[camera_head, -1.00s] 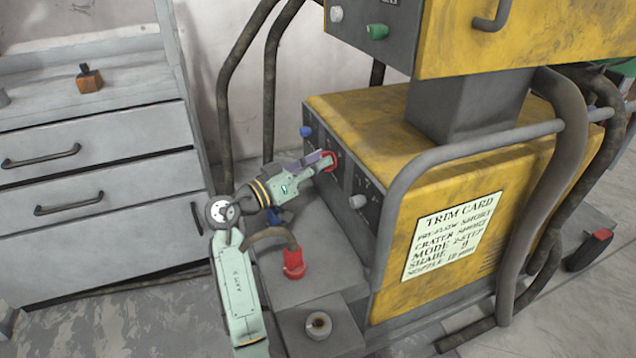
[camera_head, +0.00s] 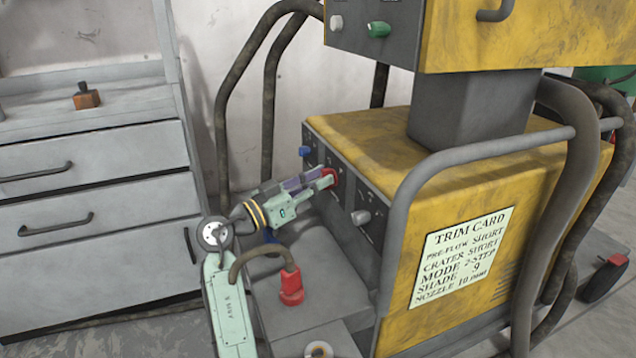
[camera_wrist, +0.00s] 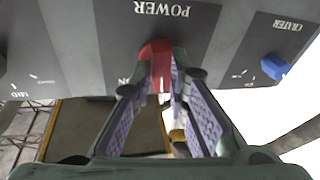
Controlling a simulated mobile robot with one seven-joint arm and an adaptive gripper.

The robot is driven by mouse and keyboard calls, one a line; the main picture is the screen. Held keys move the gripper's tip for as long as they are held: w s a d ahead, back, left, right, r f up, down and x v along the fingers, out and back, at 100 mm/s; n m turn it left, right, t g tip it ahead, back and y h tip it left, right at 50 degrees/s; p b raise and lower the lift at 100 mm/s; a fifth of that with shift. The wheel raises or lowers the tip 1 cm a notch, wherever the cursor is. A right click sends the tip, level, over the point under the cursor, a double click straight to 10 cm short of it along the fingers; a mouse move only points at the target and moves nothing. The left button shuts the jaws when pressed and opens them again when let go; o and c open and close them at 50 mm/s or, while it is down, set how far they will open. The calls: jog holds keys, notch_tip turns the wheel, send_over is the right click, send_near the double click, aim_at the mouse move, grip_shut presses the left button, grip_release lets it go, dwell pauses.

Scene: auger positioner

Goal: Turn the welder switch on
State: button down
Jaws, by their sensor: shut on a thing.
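The yellow welder (camera_head: 385,150) stands right of centre in the head view, with a dark control panel on its front. The red power switch (camera_head: 329,177) is on that panel; in the wrist view the red switch (camera_wrist: 155,62) sits under the upside-down word POWER. My gripper (camera_head: 325,180) reaches it from the left. In the wrist view my gripper (camera_wrist: 160,75) has its fingertips closed on the red switch, one on each side. The fingers hide part of the switch and most of the lettering beside it.
A blue knob (camera_wrist: 275,67) marked CRATER and a grey knob (camera_head: 361,217) flank the switch. A grey rail (camera_head: 400,200) runs in front of the welder's side. A red-capped fitting (camera_head: 291,285) stands on the ledge below my arm. Grey drawers (camera_head: 90,215) stand at left.

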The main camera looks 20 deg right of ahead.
jog(key=c, duration=1.6)
grip_release()
jog(key=shift+o, duration=0.2)
notch_tip(320, 180, up, 10)
